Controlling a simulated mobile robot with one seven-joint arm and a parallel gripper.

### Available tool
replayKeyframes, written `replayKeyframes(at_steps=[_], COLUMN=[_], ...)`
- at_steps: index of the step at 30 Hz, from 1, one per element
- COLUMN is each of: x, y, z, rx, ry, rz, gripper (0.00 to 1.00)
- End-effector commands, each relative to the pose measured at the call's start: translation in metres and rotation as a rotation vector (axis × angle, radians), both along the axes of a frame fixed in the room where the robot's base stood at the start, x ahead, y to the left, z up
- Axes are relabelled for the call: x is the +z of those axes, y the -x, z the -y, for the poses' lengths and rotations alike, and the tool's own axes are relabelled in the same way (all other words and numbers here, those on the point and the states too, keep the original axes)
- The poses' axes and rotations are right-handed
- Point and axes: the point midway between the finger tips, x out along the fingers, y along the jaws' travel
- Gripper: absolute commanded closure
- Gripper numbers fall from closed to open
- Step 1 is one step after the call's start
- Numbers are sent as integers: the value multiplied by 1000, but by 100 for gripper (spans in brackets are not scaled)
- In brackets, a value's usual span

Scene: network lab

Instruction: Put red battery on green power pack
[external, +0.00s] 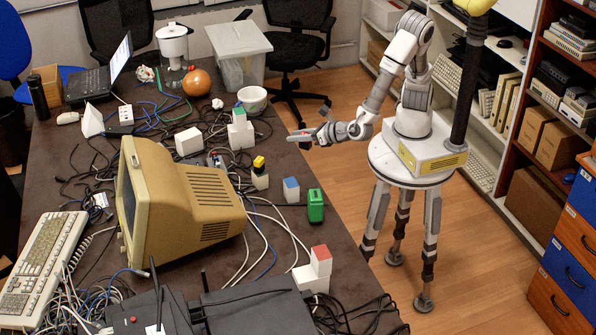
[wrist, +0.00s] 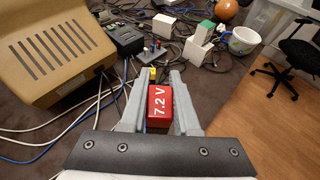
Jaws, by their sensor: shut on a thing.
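The red battery (wrist: 160,106), marked "7.2 V", is between the two grey fingers of my gripper (wrist: 157,82) in the wrist view. My gripper is shut on it. In the external view my gripper (external: 302,136) reaches over the right edge of the table, and the battery is too small there to make out clearly. The green power pack (external: 316,206) stands upright on the table near its right edge, apart from and nearer the camera than my gripper. I cannot make out the power pack in the wrist view.
White blocks with a blue top (external: 291,190), a yellow top (external: 259,166) and a red top (external: 320,257) stand near the power pack. A beige monitor (external: 180,195) stands left. Loose cables cover much of the table (external: 95,165).

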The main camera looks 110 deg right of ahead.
Motion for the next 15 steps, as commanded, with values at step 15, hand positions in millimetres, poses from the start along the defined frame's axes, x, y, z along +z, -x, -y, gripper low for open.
replayKeyframes(at_steps=[15], x=[-17], y=[9], z=[-52], rx=[50], ry=[-5], rz=[-5], gripper=[100])
